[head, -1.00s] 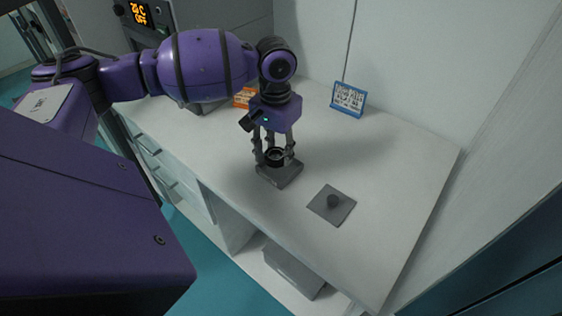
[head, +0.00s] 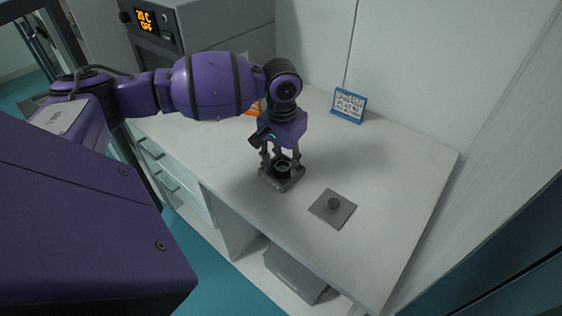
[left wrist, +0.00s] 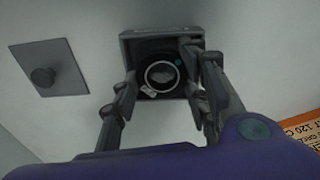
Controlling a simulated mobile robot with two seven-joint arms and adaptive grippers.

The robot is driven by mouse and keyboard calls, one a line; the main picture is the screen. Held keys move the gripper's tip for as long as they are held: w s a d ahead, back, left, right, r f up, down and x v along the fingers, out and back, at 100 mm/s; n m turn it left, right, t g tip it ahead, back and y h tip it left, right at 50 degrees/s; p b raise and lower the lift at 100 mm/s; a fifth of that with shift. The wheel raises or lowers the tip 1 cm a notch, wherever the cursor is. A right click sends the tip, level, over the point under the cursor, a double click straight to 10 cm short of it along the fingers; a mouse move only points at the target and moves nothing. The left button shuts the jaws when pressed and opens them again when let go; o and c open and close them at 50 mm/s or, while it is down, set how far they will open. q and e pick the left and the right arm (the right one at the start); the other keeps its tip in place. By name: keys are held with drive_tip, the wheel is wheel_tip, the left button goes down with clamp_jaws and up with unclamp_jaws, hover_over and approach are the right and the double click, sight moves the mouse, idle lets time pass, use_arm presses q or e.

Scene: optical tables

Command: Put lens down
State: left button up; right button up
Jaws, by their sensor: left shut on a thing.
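The lens (head: 283,167) is a small dark ring, between the fingers of my left gripper (head: 282,168) in the head view. In the left wrist view the lens (left wrist: 161,75) shows as a round ring with a pale rim. My left gripper (left wrist: 160,92) is shut on it. Lens and fingertips are at a square grey holder (head: 289,184), which also shows around the lens in the left wrist view (left wrist: 127,48). Whether the lens touches the holder's bottom, I cannot tell. My right gripper is not in view.
A flat grey plate (head: 341,217) with a dark knob (head: 334,203) lies right of the holder. A blue-framed sign (head: 348,105) stands at the back. The white table's (head: 400,180) right part is clear.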

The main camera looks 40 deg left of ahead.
sight(281, 167)
use_arm(q)
drive_tip(key=o, duration=0.8)
drive_tip(key=f, duration=0.1)
drive_tip(key=s+f, duration=0.1)
drive_tip(key=f, duration=0.1)
drive_tip(key=shift+s+f+g, duration=0.1)
drive_tip(key=shift+s+g, duration=0.15)
drive_tip(key=shift+g, duration=0.05)
drive_tip(key=o, duration=0.3)
drive_tip(key=shift+o, duration=0.4)
drive_tip(key=shift+w+d+f, duration=0.1)
drive_tip(key=shift+w+f, duration=0.05)
drive_tip(key=shift+w, duration=0.1)
drive_tip(key=shift+w+f, duration=0.15)
drive_tip(key=shift+w, duration=0.1)
drive_tip(key=shift+a, duration=0.2)
drive_tip(key=shift+r, duration=0.45)
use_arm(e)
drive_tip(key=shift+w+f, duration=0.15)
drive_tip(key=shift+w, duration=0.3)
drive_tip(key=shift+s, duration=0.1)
